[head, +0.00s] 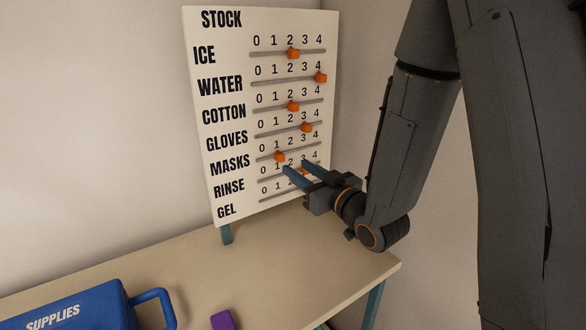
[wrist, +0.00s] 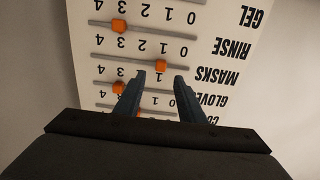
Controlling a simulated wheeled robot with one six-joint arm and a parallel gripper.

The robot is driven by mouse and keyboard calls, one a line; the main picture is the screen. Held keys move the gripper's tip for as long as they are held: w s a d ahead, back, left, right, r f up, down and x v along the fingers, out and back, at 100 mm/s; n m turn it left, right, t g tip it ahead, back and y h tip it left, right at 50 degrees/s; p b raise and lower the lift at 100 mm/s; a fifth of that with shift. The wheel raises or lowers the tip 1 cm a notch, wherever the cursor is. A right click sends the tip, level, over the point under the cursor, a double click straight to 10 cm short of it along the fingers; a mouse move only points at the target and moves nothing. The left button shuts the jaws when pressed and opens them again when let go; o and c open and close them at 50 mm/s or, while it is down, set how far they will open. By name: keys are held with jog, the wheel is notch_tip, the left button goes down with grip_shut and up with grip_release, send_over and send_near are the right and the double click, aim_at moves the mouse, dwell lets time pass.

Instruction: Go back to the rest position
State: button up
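My gripper (head: 296,166) is in front of the lower right part of the white stock board (head: 231,120). Its two blue fingers point at the board, spread apart with nothing between them. In the wrist view the open gripper (wrist: 160,76) shows against the board, which appears upside down. The masks slider knob (wrist: 161,66) shows just beyond the fingertips. Whether the fingertips touch the board cannot be told. My arm reaches in from the right, lowered and bent. The gripper hides part of the lower rows.
The board stands on a beige table (head: 270,262) with teal legs. A blue supplies box (head: 72,306) with a handle is at the front left. A purple item (head: 222,319) lies at the front edge. Orange knobs include ice (head: 293,53) and water (head: 321,77). The right tabletop is clear.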

jog(key=shift+s+d, duration=0.2)
jog(key=shift+s, duration=0.15)
jog(key=s+d+f+m+g+h, duration=0.35)
jog(key=d+f+g+h, duration=0.3)
jog(key=d+f, duration=0.3)
jog(key=s+d+f+m+g+h, duration=0.1)
jog(key=s+g, duration=0.3)
jog(key=s, duration=0.5)
jog(key=s+d+f+m+g+h, duration=0.1)
jog(key=s+g, duration=0.3)
jog(key=s, duration=0.6)
jog(key=shift+d+f+g, duration=0.15)
jog(key=shift+f+g, duration=0.1)
jog(key=shift+g, duration=0.1)
dwell(0.6)
